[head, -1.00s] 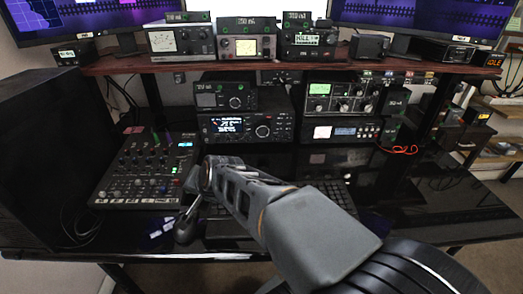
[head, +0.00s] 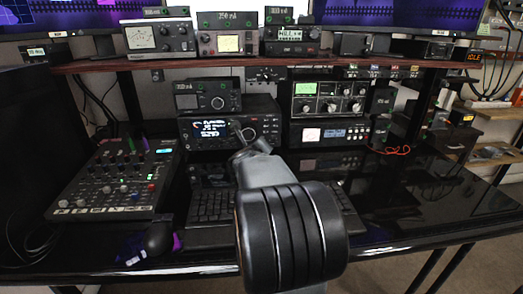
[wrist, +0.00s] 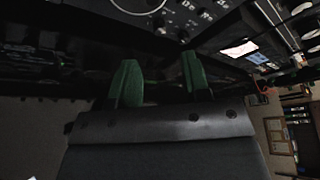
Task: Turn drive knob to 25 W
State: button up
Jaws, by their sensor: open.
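My gripper (wrist: 160,76) is open and empty, with its two green fingers apart in the wrist view. In the head view my arm reaches toward the middle radio (head: 206,132), which has a lit display, and hides the gripper's fingertips. The wrist view shows a dark panel (wrist: 185,12) with white markings and small knobs beyond the fingers, with a gap between. I cannot tell which knob is the drive knob, as labels are too small to read. A radio with a green display (head: 307,88) and several knobs stands to the right.
A mixer (head: 118,180) sits at left, with a dark mouse (head: 159,238) in front of it. A keyboard (head: 210,206) lies under my arm. A shelf (head: 225,63) with meters runs above the radios. The glossy desk (head: 430,205) is clear at right.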

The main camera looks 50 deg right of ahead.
jog(key=b+x, duration=0.1)
jog(key=x, duration=0.5)
jog(key=shift+w+d, duration=0.15)
jog(key=shift+c, duration=0.2)
grip_shut()
